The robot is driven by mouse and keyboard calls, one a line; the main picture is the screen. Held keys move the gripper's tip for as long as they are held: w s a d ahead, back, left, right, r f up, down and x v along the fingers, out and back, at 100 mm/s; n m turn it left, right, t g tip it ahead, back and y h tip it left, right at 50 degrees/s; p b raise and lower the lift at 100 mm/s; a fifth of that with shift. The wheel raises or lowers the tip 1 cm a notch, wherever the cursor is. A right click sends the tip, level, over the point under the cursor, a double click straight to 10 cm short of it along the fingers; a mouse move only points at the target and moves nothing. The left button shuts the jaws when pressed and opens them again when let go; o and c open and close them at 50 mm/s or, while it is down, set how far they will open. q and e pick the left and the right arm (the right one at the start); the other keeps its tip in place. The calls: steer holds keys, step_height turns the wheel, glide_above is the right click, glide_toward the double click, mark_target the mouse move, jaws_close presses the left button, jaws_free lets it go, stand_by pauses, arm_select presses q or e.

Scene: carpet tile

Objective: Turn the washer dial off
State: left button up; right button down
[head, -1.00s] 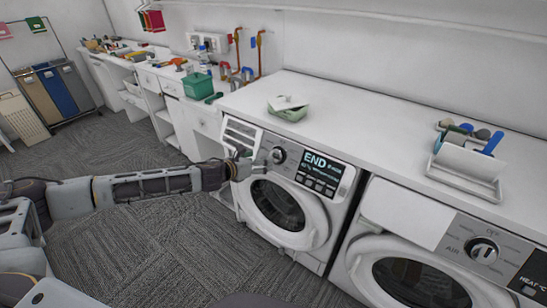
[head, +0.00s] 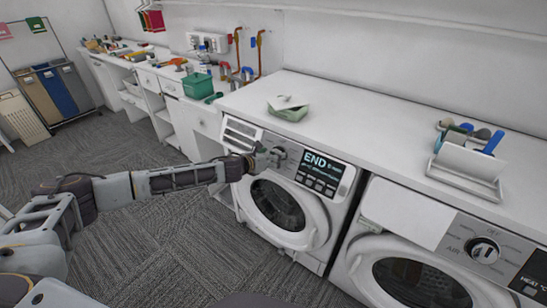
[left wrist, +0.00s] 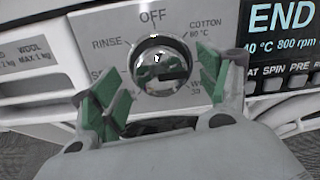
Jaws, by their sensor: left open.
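The washer (head: 312,228) stands under the counter, its display reading END. Its round silver dial (left wrist: 158,48) is in the middle of the left wrist view, with OFF printed above it and RINSE and COTTON at its upper sides. I cannot tell clearly which mark the dial points to. In the head view the dial (head: 281,154) is at the tip of my left gripper (head: 266,158). In the left wrist view my left gripper (left wrist: 157,75) is open, its green-padded fingers on either side of the dial. Whether they touch it is unclear. My right gripper is out of view.
A second machine (head: 432,250) with its own dial (head: 482,250) stands to the right. The counter above holds a green soap dish (head: 288,112) and a white rack (head: 465,172) with brushes. A green basket (head: 197,85) is farther left. The carpet before the washer is clear.

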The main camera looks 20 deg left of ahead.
arm_select(q)
steer(key=shift+w+d+f, duration=0.2)
steer(key=shift+w+f, duration=0.05)
steer(key=shift+w, duration=0.35)
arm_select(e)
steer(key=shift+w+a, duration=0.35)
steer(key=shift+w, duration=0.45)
